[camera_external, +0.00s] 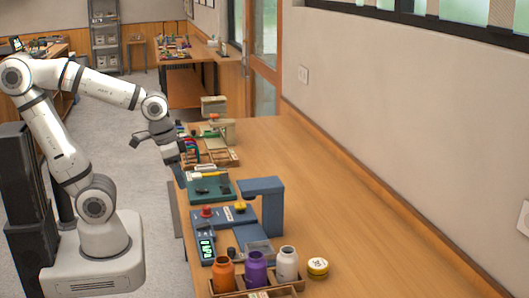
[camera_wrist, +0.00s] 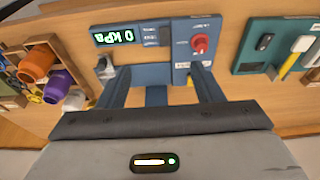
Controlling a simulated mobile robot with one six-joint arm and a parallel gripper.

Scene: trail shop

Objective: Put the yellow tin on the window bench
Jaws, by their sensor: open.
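A small round tin (camera_external: 318,267) with a yellow rim and a white top label stands at the near end of the long wooden bench (camera_external: 350,215), right of the white bottle. I do not make it out in the wrist view. The long bench runs along the wall below the high windows. Another wooden bench (camera_external: 201,53) stands at the back near a window. I cannot tell which one is the window bench. My gripper (camera_external: 155,150) is open and empty at the long bench's left edge, well away from the tin. In the wrist view its fingers (camera_wrist: 158,72) are spread before a blue instrument.
Orange, purple and white bottles (camera_external: 255,268) stand in a wooden rack left of the tin. A blue gauge station (camera_external: 262,207) with a raised arm and a green tray (camera_external: 211,188) lie farther back. The bench's right side is clear.

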